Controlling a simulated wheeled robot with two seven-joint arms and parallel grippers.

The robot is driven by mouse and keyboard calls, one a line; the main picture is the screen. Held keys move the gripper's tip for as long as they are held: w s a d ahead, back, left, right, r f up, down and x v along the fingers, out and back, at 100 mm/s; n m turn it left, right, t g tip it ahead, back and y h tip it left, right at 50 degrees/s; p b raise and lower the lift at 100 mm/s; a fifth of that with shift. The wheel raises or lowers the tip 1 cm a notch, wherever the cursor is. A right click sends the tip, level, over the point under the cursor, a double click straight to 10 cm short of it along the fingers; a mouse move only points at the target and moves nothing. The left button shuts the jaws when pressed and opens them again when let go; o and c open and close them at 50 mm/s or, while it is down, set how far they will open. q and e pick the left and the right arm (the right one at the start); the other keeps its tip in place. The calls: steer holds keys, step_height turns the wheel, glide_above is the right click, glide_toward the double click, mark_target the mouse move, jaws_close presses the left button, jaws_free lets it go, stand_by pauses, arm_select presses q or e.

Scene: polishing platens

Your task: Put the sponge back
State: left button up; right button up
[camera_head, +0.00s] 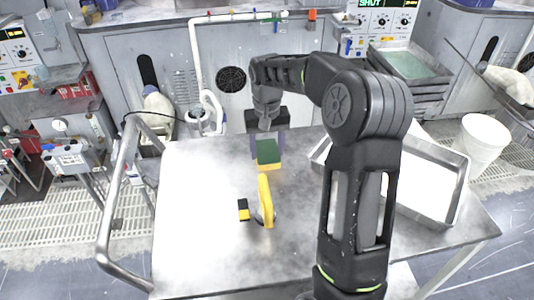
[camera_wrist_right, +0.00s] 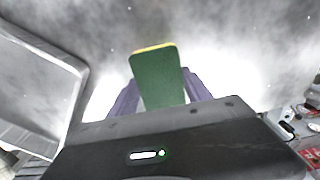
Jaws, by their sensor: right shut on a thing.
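The sponge (camera_head: 267,152) is green on one face with a yellow layer at its lower edge. My right gripper (camera_head: 267,145) is shut on it, with a purple finger on each side. In the right wrist view the sponge (camera_wrist_right: 157,78) shows its green face between the fingers, and its yellow shows only at the far edge. The sponge is over the metal table (camera_head: 190,200); I cannot tell whether it touches the top. My left gripper is not in view.
A yellow-handled tool (camera_head: 265,200) and a small black-and-yellow block (camera_head: 243,209) are on the table in front of the sponge. A metal tray (camera_head: 456,200) is at the right, partly behind my right arm. A bent rail (camera_head: 113,200) runs along the left. The table's left part is clear.

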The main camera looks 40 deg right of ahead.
mark_target(267, 151)
steer(key=shift+f, duration=1.05)
steer(key=shift+f, duration=0.15)
steer(key=o, duration=1.3)
step_height(267, 151, up, 12)
